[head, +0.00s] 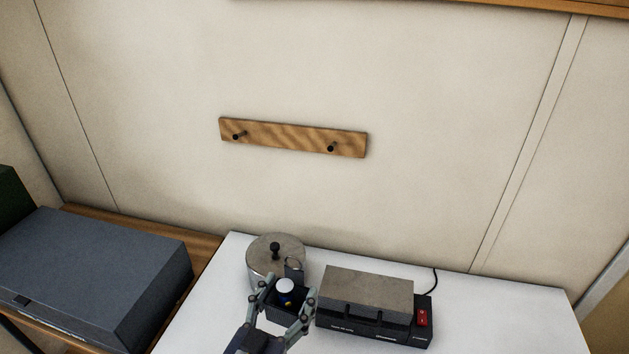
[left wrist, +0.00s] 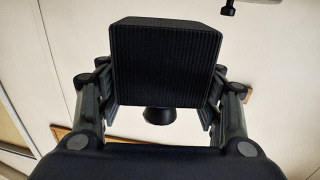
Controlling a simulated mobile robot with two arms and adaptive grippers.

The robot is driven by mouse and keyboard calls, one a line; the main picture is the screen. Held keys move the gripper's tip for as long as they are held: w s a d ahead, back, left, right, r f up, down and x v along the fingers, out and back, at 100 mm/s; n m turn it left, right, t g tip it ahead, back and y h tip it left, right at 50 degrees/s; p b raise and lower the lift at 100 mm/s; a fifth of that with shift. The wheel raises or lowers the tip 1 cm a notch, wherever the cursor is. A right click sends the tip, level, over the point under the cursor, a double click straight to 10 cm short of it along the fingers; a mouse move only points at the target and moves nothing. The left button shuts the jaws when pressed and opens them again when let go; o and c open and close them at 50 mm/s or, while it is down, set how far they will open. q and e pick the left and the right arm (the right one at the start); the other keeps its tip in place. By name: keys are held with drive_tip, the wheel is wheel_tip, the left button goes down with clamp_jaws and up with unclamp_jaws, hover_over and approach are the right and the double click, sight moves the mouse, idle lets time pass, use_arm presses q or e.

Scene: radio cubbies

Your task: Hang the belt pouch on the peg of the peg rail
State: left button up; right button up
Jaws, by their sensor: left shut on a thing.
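The belt pouch, a small dark piece with a ring at its top (head: 294,270), is held between the fingers of my left gripper (head: 290,288) in the head view. A white round cap with some blue and yellow shows at its middle. In the left wrist view the pouch (left wrist: 165,62) is a dark ribbed block between both fingers (left wrist: 163,98). The peg rail (head: 290,138) is a wooden strip on the wall with two dark pegs, a left one (head: 236,136) and a right one (head: 331,148), both bare. The pouch is well below the rail. My right gripper is out of view.
A white table (head: 490,310) stands below the rail. A round grey canister (head: 262,258) with a black knob is close behind my gripper. A dark device with a grey top (head: 368,290) and red switch is to its right. A blue-grey case (head: 95,265) lies left. The wall around the rail is clear.

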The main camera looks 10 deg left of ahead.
use_arm(q)
drive_tip(key=w+d+r+m+h+p, duration=0.1)
drive_tip(key=w+d+r+h+p, duration=0.1)
drive_tip(key=w+r+p, duration=1.1)
use_arm(e)
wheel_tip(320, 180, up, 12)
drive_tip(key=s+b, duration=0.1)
drive_tip(key=b, duration=0.1)
use_arm(q)
drive_tip(key=w+f+b, duration=0.2)
drive_tip(key=w+b, duration=0.3)
drive_tip(key=w, duration=0.6)
drive_tip(key=shift+w+a+f+b, duration=0.2)
drive_tip(key=shift+w+a+b, duration=0.05)
drive_tip(key=shift+a+b, duration=0.05)
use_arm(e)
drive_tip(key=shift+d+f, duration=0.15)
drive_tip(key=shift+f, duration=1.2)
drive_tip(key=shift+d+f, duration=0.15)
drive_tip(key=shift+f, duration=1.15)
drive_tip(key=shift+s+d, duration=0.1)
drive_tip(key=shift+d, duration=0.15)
use_arm(q)
drive_tip(key=o, duration=1.2)
drive_tip(key=shift+c, duration=0.2)
